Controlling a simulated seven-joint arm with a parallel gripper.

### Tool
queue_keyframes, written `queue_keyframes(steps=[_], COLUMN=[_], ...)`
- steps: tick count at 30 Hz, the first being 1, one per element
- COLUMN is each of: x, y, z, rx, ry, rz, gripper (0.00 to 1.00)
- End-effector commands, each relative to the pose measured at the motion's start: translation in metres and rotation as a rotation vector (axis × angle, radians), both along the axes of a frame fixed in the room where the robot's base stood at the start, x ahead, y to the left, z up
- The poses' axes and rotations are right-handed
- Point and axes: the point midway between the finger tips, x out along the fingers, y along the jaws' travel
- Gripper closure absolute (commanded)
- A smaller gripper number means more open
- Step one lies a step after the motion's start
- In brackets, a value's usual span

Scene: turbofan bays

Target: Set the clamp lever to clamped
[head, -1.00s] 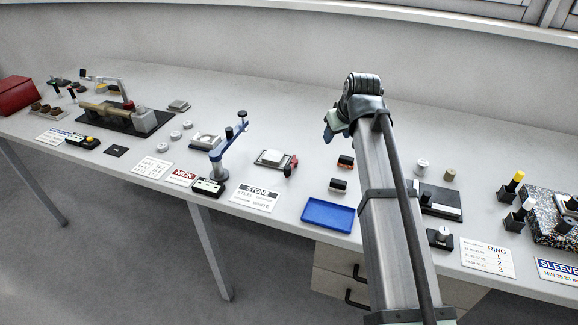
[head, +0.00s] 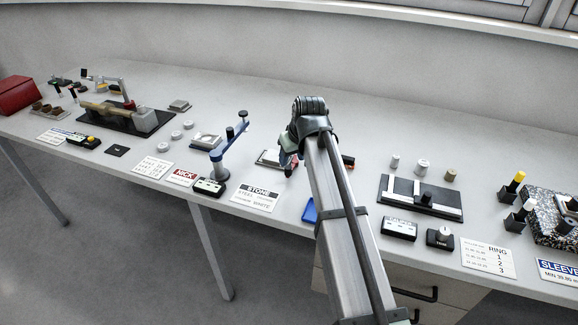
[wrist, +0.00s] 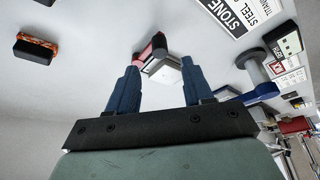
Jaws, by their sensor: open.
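A small fixture (head: 266,158) with a pale plate and a red and black part stands on the bench behind the STONE card; my arm partly hides it in the head view. In the wrist view its grey block (wrist: 166,71) and red-black part (wrist: 151,47) lie beyond and between my fingertips. I cannot tell for sure whether this part is the clamp lever. My gripper (wrist: 160,63) is open and empty, with two blue fingers apart. In the head view my gripper (head: 288,150) hangs beside the fixture; contact cannot be told.
A blue swing-arm stand (head: 222,155) rises left of the fixture. A dark-based rig (head: 152,122) with a red part stands further left. A blue tray (head: 309,212) is mostly behind my arm. An orange-black block (wrist: 36,50) lies to one side. Bare bench lies behind the fixture.

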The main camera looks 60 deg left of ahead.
Motion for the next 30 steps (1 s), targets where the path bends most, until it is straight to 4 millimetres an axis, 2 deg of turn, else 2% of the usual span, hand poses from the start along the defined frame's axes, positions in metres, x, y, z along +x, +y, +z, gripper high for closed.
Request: queue_keyframes(steps=[6,12,25,30], x=[-0.001,-0.001,-0.001,-0.001], y=[0.014,0.021,0.023,0.023], z=[-0.033,-0.05,-0.056,-0.056], rx=[-0.002,-0.001,0.0,0.0], ry=[0.0,0.0,0.0,0.0], rz=[0.0,0.0,0.0,0.0], gripper=[0.49,0.49,0.49,0.65])
